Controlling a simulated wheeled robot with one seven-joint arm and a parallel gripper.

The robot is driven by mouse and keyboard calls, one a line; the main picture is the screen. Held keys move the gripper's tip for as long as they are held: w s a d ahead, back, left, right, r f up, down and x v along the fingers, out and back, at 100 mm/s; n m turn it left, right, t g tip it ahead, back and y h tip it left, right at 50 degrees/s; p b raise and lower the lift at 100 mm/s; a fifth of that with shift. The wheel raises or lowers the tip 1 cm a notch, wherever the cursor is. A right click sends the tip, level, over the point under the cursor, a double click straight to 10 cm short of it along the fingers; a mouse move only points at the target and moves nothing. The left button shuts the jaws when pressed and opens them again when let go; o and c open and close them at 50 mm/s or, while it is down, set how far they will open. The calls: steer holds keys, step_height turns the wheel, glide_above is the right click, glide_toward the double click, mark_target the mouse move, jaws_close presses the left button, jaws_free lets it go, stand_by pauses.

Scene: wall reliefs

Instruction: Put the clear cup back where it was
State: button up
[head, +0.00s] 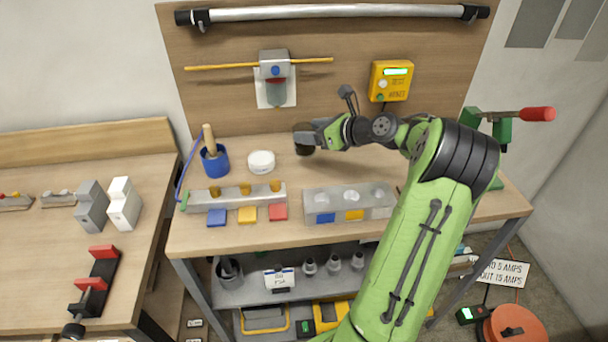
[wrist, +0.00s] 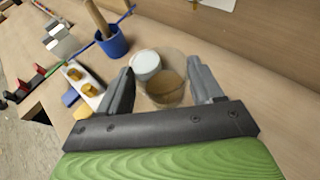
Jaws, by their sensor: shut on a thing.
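My gripper (head: 312,137) is over the back middle of the workbench, its fingers pointing left. In the wrist view my gripper (wrist: 163,72) has its two fingers on either side of the clear cup (wrist: 168,92), shut on it. The cup is see-through with a brownish tint low down. In the head view the cup (head: 304,148) looks dark and is partly hidden by the fingers. I cannot tell whether its base touches the bench.
A white round tub (head: 261,162) stands just left of the cup. A blue pot (head: 215,162) with a wooden handle is farther left. A dispenser (head: 275,75) hangs behind.

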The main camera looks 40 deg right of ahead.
mark_target(311, 156)
step_height(311, 156, down, 8)
steer(key=b, duration=0.3)
steer(key=shift+f, duration=0.2)
steer(key=shift+r, duration=0.2)
steer(key=shift+a, duration=0.1)
steer(key=o, duration=1.1)
steer(key=shift+f, duration=0.15)
steer(key=shift+o, duration=0.2)
